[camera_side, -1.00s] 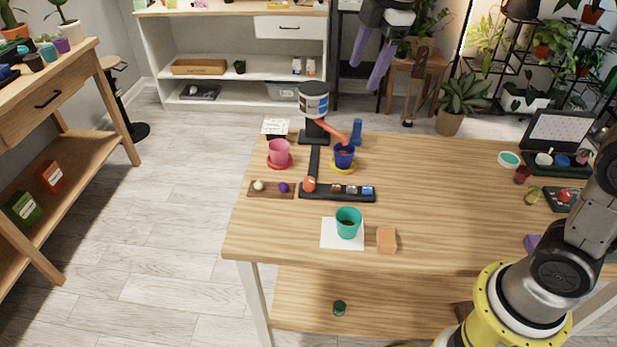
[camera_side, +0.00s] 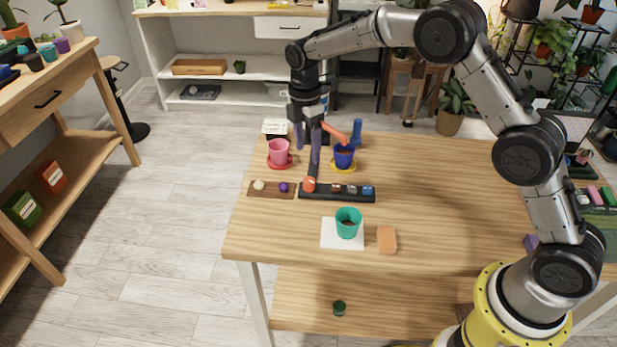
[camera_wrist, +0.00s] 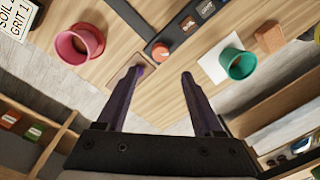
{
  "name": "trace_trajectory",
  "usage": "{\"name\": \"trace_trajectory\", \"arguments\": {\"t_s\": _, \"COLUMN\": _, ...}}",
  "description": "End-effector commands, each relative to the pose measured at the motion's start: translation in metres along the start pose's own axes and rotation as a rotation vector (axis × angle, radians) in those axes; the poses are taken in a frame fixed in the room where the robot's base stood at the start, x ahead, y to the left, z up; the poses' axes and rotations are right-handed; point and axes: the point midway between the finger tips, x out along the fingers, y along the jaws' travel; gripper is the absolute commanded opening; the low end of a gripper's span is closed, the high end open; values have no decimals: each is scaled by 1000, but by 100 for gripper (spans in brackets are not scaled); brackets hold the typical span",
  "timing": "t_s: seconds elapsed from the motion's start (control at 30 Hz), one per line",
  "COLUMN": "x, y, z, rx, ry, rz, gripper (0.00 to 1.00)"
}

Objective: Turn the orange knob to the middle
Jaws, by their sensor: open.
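The orange knob (camera_side: 309,184) sits at the left end of a black panel (camera_side: 340,196) on the wooden table. In the wrist view the orange knob (camera_wrist: 160,50) lies just beyond and between the fingertips, apart from them. Which way the knob points is too small to tell. My gripper (camera_side: 308,161) points down above and a little behind the knob, with its purple fingers spread and nothing between them. It also shows in the wrist view (camera_wrist: 163,72).
A brown strip with a white knob (camera_side: 259,185) and a purple knob (camera_side: 284,187) lies left of the panel. A pink pot (camera_side: 279,150) and blue pot (camera_side: 344,158) stand behind. A green pot (camera_side: 348,222) and orange block (camera_side: 386,240) are in front. The table's right-centre is clear.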

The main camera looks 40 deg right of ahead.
Motion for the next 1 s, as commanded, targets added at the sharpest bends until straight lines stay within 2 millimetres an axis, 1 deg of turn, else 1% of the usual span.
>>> {"name": "trace_trajectory", "arguments": {"t_s": 0.03, "x": 11, "y": -1, "z": 0, "rx": 0, "ry": -1, "rz": -5, "gripper": 69}}
{"name": "trace_trajectory", "arguments": {"t_s": 0.1, "x": 26, "y": -1, "z": 0, "rx": 0, "ry": -1, "rz": -5, "gripper": 69}}
{"name": "trace_trajectory", "arguments": {"t_s": 0.3, "x": 64, "y": -1, "z": 0, "rx": 0, "ry": -1, "rz": -4, "gripper": 69}}
{"name": "trace_trajectory", "arguments": {"t_s": 0.4, "x": 79, "y": -1, "z": 0, "rx": 0, "ry": 0, "rz": -3, "gripper": 69}}
{"name": "trace_trajectory", "arguments": {"t_s": 0.5, "x": 90, "y": 0, "z": 0, "rx": 0, "ry": 0, "rz": -1, "gripper": 69}}
{"name": "trace_trajectory", "arguments": {"t_s": 0.7, "x": 100, "y": 0, "z": 0, "rx": 0, "ry": 0, "rz": 0, "gripper": 69}}
{"name": "trace_trajectory", "arguments": {"t_s": 0.97, "x": 100, "y": 0, "z": 0, "rx": 0, "ry": 0, "rz": 1, "gripper": 69}}
{"name": "trace_trajectory", "arguments": {"t_s": 1.0, "x": 100, "y": 0, "z": 0, "rx": 0, "ry": 0, "rz": 1, "gripper": 61}}
